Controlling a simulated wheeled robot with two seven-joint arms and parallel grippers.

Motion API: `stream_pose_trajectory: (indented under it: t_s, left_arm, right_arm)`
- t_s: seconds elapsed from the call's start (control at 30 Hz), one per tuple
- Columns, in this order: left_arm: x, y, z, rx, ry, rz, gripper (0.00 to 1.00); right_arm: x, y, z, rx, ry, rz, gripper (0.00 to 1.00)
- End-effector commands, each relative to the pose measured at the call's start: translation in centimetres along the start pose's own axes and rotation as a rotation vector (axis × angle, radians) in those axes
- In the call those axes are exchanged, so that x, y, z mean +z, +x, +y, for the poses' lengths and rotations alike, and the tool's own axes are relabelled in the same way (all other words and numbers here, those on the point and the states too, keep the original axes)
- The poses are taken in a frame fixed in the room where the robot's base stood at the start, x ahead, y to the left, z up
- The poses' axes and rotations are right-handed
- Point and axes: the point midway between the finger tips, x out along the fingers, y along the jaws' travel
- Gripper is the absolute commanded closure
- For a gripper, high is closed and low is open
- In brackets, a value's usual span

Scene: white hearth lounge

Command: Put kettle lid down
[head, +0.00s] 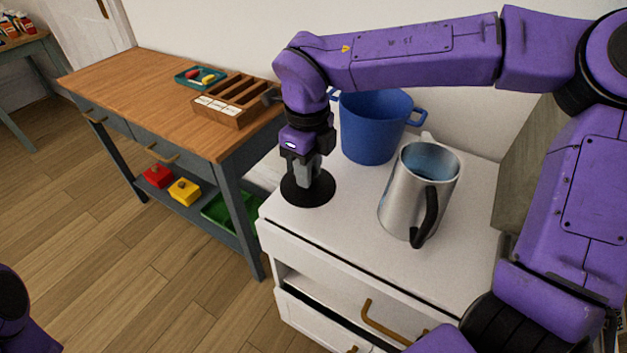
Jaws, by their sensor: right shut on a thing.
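The kettle lid (318,193) is a flat black disc at the left front part of the white cabinet top. My right gripper (303,183) points down over it and is shut on it, its fingers hiding the lid's middle. The lid looks level and low against the cabinet top; I cannot tell whether it touches the surface. The metal kettle (402,190) stands open to the right, with its black handle towards the front. My left gripper is out of view.
A blue pot (371,136) with side handles stands behind, near the wall. The white cabinet top (345,238) is bare in front of the kettle. A wooden workbench (140,90) at left holds a sectioned wooden box (236,118) and a teal tray (186,82).

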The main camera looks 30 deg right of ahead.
Motion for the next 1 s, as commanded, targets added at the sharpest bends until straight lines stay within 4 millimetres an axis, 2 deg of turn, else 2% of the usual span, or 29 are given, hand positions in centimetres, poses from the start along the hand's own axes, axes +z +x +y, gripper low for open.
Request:
stream_pose_trajectory:
  t_s: [0.03, 0.2, 0.33, 0.5, 0.9, 0.93, 1.0]
  left_arm:
    - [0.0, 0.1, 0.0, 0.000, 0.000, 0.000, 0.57]
    - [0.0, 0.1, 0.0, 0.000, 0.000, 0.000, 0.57]
    - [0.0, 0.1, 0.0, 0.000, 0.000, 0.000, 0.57]
    - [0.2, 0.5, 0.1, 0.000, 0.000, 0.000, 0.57]
    - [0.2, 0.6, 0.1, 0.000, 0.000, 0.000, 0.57]
    - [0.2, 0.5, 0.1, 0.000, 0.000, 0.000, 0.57]
    - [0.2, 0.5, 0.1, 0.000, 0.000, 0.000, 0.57]
  right_arm:
    - [0.1, 1.2, -0.7, 0.002, 0.002, 0.005, 1.00]
    - [0.8, 3.5, -2.7, 0.000, 0.001, 0.002, 1.00]
    - [1.1, 4.7, -3.6, 0.001, 0.003, 0.002, 1.00]
    - [1.1, 7.7, -3.9, 0.001, 0.001, 0.003, 1.00]
    - [1.1, 8.4, -3.9, 0.001, 0.002, 0.001, 1.00]
    - [1.1, 8.4, -3.9, 0.001, 0.003, 0.001, 0.69]
    - [1.1, 8.3, -3.9, 0.001, 0.003, 0.001, 0.50]
